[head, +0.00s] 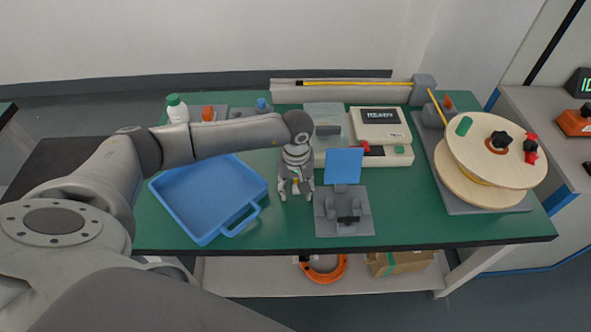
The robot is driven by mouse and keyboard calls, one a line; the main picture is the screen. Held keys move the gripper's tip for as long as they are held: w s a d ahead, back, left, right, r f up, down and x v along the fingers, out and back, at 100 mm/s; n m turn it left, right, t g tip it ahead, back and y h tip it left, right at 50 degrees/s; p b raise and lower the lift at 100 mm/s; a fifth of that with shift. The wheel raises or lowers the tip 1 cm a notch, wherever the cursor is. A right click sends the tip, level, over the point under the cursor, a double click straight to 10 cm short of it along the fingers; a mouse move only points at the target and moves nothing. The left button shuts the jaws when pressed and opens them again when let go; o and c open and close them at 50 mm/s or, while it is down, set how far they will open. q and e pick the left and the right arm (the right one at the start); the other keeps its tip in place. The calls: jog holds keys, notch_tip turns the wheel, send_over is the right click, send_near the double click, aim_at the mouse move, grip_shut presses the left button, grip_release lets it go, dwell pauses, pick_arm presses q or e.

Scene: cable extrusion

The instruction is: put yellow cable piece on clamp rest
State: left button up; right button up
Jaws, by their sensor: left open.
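My left gripper (296,190) points down over the green table, between the blue tray and a grey fixture. Its fingers are apart; a small yellowish spot shows between them, too small to identify. A long yellow strip (350,84) lies along the grey channel at the back of the table. Another yellow cable length (437,106) runs from the grey block towards the spool. The grey fixture (326,222) with an upright blue plate (344,166) and a black clamp-like part stands just right of the gripper; I cannot tell whether it is the clamp rest. My right gripper is not in view.
A blue tray (160,192) lies left of the gripper. Behind the fixture stands a beige machine with a display (380,116). A large wooden spool (490,150) fills the table's right side. Small bottles stand at the back left. Bare green table (410,200) lies right of the fixture.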

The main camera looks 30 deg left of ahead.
pick_arm(q)
grip_shut()
jog(key=shift+r, duration=0.1)
dwell(0.3)
